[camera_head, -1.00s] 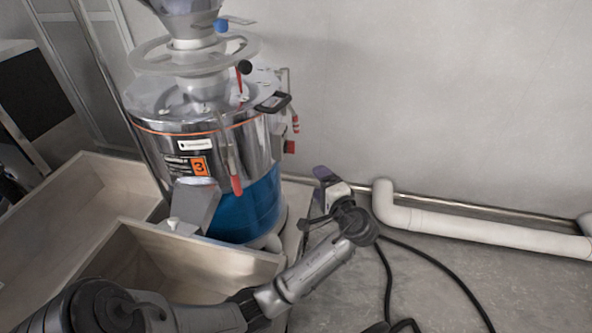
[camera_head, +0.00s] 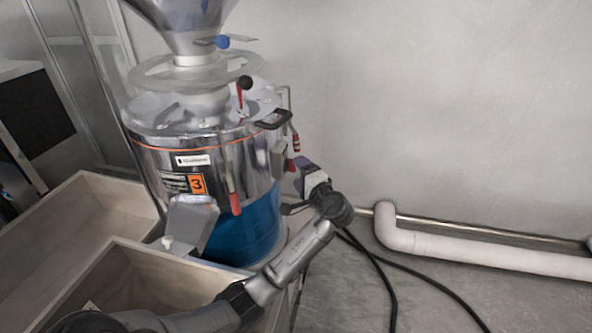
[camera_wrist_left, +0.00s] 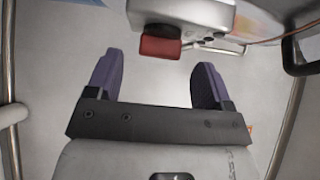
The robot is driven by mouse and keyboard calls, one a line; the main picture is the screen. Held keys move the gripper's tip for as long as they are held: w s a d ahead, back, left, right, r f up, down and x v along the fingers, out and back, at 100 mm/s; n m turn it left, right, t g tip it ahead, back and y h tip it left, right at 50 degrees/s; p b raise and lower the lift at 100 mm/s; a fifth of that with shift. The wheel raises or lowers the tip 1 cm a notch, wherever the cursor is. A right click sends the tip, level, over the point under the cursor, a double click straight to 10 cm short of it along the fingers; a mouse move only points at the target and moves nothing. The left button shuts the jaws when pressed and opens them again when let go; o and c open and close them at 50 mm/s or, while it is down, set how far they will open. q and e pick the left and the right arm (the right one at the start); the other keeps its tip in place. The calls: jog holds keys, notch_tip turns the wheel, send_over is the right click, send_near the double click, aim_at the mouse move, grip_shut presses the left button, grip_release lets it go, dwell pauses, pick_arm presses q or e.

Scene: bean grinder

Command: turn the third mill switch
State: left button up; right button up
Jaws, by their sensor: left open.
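The third mill (camera_head: 190,150) has a polished steel upper drum, a blue lower body and an orange label with a 3. Its red switch (camera_head: 290,165) sits on a grey box (camera_head: 278,157) on the drum's right side. In the left wrist view the red switch (camera_wrist_left: 160,47) hangs from the box (camera_wrist_left: 180,14), just beyond and between the purple fingers. My left gripper (camera_head: 301,174) is beside the switch, to its right. It is open and empty, with a gap to the switch in the wrist view. My right gripper is in neither view.
Wooden bins (camera_head: 150,275) stand at the lower left, below the mill's spout (camera_head: 192,222). A red-handled lever (camera_head: 234,200) hangs on the drum's front. A white pipe (camera_head: 480,250) runs along the wall, and black cables (camera_head: 385,275) lie on the floor. The right side is mostly clear.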

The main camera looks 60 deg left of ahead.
aim_at(291, 165)
pick_arm(q)
jog(key=shift+a, duration=1.3)
